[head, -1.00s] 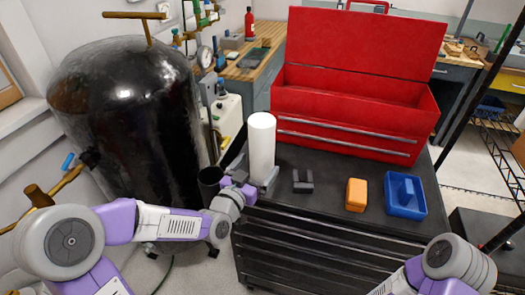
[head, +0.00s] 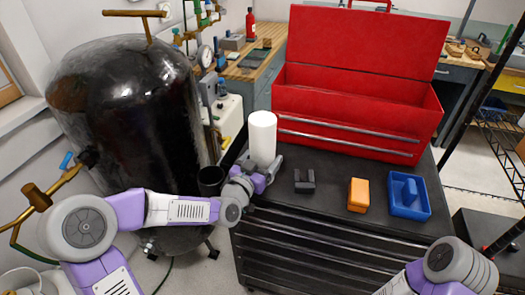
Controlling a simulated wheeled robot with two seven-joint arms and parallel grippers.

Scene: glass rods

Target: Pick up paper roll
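The paper roll (head: 262,138) is a plain white upright cylinder near the left edge of the black cart top. My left gripper (head: 261,168) is at its lower part, with one finger on the left side of the roll and the other on the right. The gripper hides the foot of the roll. I cannot tell whether the fingers press on it or only stand around it. Part of my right arm shows at the bottom right, but its gripper is out of view.
An open red toolbox (head: 350,125) stands behind the roll on the cart (head: 330,205). A dark grey block (head: 304,182), an orange block (head: 358,194) and a blue tray-like object (head: 408,195) lie to the right. A large black tank (head: 130,110) stands at the left.

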